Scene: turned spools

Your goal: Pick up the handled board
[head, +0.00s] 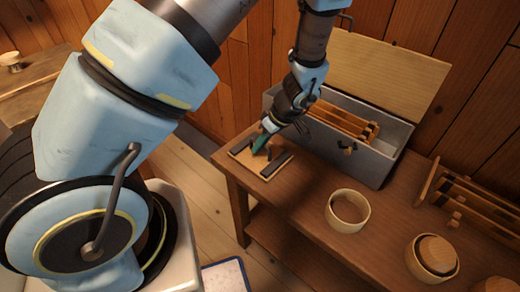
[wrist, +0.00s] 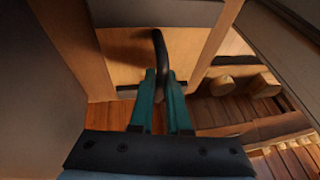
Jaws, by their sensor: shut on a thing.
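The handled board (head: 240,153) is a small light wooden board with dark strips, at the near left end of the table in the head view. Its dark curved handle (wrist: 160,48) rises between my teal fingertips in the wrist view, in front of the pale board face (wrist: 122,62). My gripper (head: 261,142) is over the board and shut on this handle; it also shows in the wrist view (wrist: 160,82). My fingers hide part of the handle. I cannot tell whether the board touches the table.
A grey open toolbox (head: 365,165) with wooden pieces inside stands just right of the board, its lid raised. A round ring-shaped bowl (head: 347,211), a lidded round box (head: 432,258) and a wooden rack (head: 470,198) stand farther right on the table (head: 300,205).

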